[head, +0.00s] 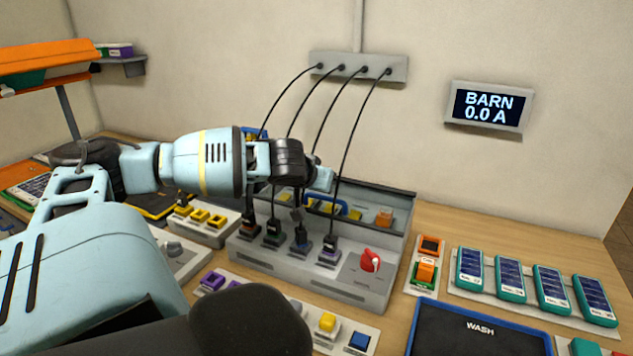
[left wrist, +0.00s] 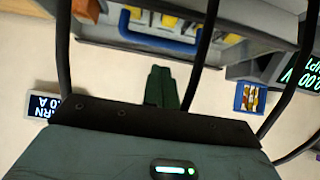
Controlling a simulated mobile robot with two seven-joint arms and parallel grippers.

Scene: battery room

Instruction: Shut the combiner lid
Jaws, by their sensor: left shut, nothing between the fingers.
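The grey combiner (head: 365,291) stands on the bench with several dark plugs in its top and a red switch (head: 370,261). A grey lid (head: 398,229) stands raised along its back edge, so the combiner is open. A blue handle (head: 354,213) is on the lid, partly hidden by my left arm; it shows larger in the left wrist view (left wrist: 150,40). My left gripper (head: 298,212) is shut and empty, over the combiner's rear, among the cables. In the left wrist view its fingers (left wrist: 163,86) point toward the handle, with contact unclear. My right gripper is out of view.
Several black cables (head: 352,130) hang from a wall strip (head: 358,68) to the plugs, close around my left wrist. Teal packs (head: 552,290) and a blue-edged WASH tray (head: 478,330) are right. Yellow blocks (head: 200,216) stand left. A wall display (head: 488,107) reads 0.0 A.

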